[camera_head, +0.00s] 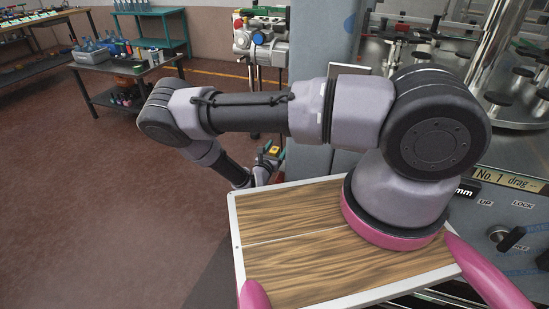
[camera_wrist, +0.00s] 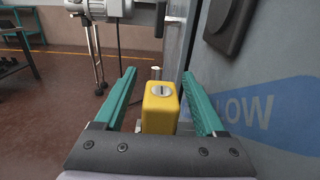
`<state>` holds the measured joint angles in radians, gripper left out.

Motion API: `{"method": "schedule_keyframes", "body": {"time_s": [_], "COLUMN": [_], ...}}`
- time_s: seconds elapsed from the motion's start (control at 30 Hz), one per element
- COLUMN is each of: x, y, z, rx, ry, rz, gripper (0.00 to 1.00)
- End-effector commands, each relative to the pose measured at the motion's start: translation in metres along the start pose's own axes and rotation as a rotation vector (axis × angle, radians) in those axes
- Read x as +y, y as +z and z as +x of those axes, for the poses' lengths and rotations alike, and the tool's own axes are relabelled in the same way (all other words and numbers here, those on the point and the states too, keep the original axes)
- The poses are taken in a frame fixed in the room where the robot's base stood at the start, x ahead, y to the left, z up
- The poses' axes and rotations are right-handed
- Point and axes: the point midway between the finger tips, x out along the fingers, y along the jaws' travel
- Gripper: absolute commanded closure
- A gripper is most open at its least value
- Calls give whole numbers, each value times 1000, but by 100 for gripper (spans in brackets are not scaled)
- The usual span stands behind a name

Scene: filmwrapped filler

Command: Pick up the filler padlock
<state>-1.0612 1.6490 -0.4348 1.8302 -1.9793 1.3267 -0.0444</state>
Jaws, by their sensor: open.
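The padlock (camera_wrist: 159,105) has a yellow body with a keyhole disc on its near end, in the middle of the wrist view. A short bit of metal shows just beyond it. My gripper (camera_wrist: 157,88) is open, with one teal finger on each side of the padlock. Gaps show between the fingers and the body. In the head view my gripper (camera_head: 270,155) is small, beyond the wooden tray. A bit of yellow shows by its fingers there. What the padlock rests on or hangs from is mostly hidden.
A blue-grey machine panel (camera_wrist: 262,95) stands close on the right of my gripper. A grey motor unit (camera_head: 262,45) is behind it. Work tables (camera_head: 125,65) stand at the back left. The brown floor (camera_head: 90,190) on the left is clear.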

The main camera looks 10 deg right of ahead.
Motion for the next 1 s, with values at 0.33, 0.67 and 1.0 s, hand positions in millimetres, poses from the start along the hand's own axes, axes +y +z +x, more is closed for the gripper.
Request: {"method": "schedule_keyframes", "body": {"time_s": [0.33, 0.67, 1.0], "x": [0, 0, 0], "y": [0, 1, 57], "z": [0, 0, -1], "rx": [0, 0, 0], "ry": [0, 0, -1], "rz": [0, 0, 2], "gripper": [93, 100, 100]}}
